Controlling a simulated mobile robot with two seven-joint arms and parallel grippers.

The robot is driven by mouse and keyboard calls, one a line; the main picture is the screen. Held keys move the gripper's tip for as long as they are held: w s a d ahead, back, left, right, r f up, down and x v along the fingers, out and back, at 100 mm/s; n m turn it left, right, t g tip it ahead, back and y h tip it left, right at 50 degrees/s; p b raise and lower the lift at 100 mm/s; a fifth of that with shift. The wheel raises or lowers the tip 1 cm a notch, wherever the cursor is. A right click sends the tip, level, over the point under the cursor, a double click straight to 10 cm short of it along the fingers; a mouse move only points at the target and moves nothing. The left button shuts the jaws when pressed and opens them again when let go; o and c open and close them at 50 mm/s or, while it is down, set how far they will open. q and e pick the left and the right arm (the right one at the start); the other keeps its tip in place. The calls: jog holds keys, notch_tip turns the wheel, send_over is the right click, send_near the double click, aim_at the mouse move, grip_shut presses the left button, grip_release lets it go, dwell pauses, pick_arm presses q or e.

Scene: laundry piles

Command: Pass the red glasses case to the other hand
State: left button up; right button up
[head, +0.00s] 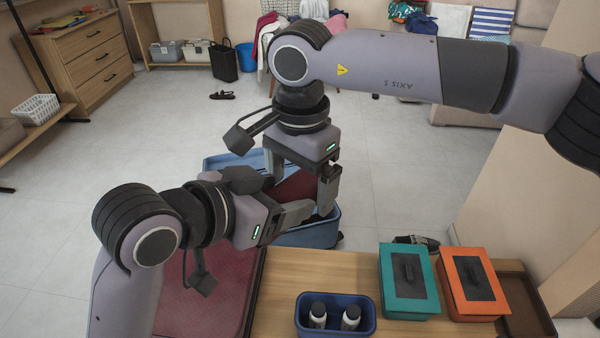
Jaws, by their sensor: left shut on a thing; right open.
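The dark red glasses case (298,186) is in the middle of the head view, held above the far edge of the table (290,285). My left gripper (298,208), reaching in from the lower left, is shut on it. My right gripper (302,180) points down from above and is open, with its fingers on either side of the case. I cannot tell whether those fingers touch it. The grippers hide parts of the case.
A blue tub (322,236) stands behind the table, below the grippers. On the table are a dark red mat (205,300), a navy bin (336,329) with two bottles, a teal box (408,302), an orange box (490,307) and a brown tray (535,325).

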jog(key=c, duration=1.1)
pick_arm(q)
jog(key=o, duration=1.2)
jog(key=s+a+f+n+y, duration=0.2)
jog(key=a+f, duration=0.3)
jog(key=f, duration=0.6)
jog(key=s+a+f+n+y, duration=0.2)
jog(key=a+f, duration=0.4)
jog(key=f, duration=0.5)
jog(key=s+a+f+n+t+y, duration=0.1)
jog(key=s+a+f, duration=0.5)
jog(key=s+f, duration=0.2)
notch_tip(320, 180, down, 2)
jog(key=shift+f+n+y, duration=0.15)
jog(key=shift+n+y, duration=0.25)
